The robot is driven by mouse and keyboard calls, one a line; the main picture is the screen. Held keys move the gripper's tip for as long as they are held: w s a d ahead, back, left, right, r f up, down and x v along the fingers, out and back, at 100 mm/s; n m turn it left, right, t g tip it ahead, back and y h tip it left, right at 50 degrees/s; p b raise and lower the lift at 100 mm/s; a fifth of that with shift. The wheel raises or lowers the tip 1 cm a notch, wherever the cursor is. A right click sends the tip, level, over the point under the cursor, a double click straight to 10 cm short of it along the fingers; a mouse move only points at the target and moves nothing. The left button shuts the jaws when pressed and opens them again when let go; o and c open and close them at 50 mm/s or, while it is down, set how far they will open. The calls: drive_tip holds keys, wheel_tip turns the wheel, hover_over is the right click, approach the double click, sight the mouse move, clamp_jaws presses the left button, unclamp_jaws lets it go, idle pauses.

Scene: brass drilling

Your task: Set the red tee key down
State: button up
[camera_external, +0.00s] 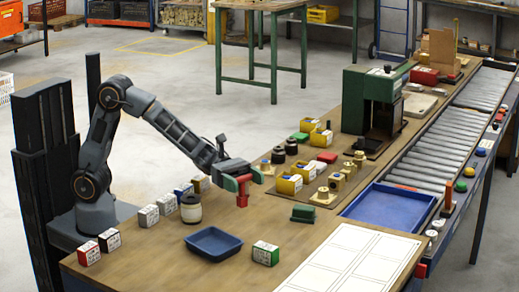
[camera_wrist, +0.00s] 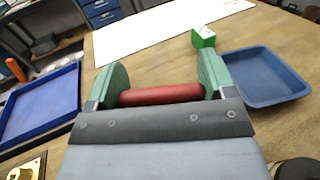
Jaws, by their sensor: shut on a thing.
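The red tee key (camera_external: 242,188) is held by my gripper (camera_external: 245,176) over the wooden bench, in front of the arm. Its red crossbar is at the top and its stem points down; I cannot tell whether the lower end touches the bench. In the wrist view, the key's red bar (camera_wrist: 161,95) lies across between the two green fingers of my gripper (camera_wrist: 160,92), which are shut on it. The stem is hidden in that view.
A blue tray (camera_external: 213,243) stands on the bench in front of the key. A green and white box (camera_external: 265,253) is beside it. Yellow bins (camera_external: 288,184) and brass parts stand to the right. A white marked sheet (camera_external: 355,262) lies at the front right. Bare bench surrounds the key.

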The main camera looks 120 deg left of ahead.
drive_tip(key=shift+w+f, duration=0.35)
drive_tip(key=shift+f, duration=1.55)
drive_tip(key=shift+f+b, duration=0.1)
drive_tip(key=shift+b, duration=0.2)
drive_tip(key=shift+f, duration=0.15)
drive_tip(key=o, duration=1.1)
